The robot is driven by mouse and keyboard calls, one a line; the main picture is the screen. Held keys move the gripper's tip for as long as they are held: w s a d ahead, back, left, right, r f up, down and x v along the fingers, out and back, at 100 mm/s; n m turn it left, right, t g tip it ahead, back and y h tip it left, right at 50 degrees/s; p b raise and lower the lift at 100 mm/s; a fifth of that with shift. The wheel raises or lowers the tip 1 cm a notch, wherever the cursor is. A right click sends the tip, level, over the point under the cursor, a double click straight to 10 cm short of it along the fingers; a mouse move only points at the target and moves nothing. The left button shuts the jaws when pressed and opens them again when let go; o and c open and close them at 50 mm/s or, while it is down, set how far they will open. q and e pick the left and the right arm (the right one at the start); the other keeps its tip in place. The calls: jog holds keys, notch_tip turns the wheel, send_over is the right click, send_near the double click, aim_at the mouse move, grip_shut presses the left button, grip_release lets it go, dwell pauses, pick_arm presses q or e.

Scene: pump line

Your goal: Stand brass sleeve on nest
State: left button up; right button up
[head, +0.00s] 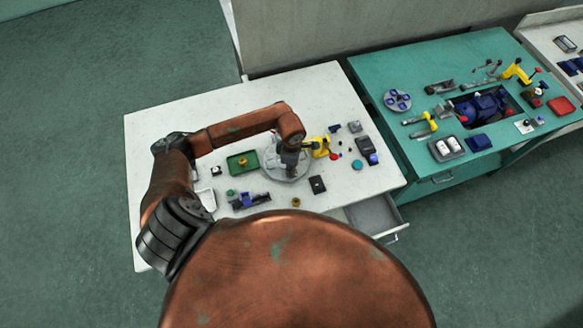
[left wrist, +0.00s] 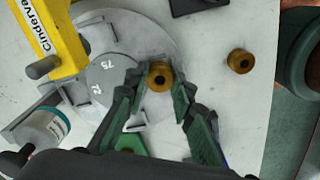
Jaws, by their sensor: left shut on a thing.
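A brass sleeve (left wrist: 160,76), a short ring with a dark bore, shows between the fingertips of my left gripper (left wrist: 160,82) in the left wrist view. The gripper is shut on it, over the edge of a round grey plate (left wrist: 165,40). In the head view my left gripper (head: 290,160) is above this plate (head: 272,173), and the sleeve cannot be made out there. I cannot tell whether the sleeve touches the plate, nor which part is the nest. A second brass piece (left wrist: 240,61) stands apart on the white table, also in the head view (head: 296,202). My right gripper is not in view.
A yellow press (left wrist: 50,35) stands at the plate's edge. A green tray (head: 234,168) holds a brass-coloured part (head: 242,161). A blue-and-dark fixture (head: 250,201) and a black block (head: 317,185) lie nearby. An open drawer (head: 375,215) sticks out at the front right.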

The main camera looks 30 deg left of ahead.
pick_arm(q)
jog(key=shift+f+b, duration=0.2)
jog(key=shift+b, duration=0.1)
dwell(0.4)
jog(key=o, duration=1)
jog(key=shift+o, duration=0.4)
jog(key=o, duration=0.5)
jog(key=shift+r+p, duration=1.75)
jog(key=shift+r, duration=1.75)
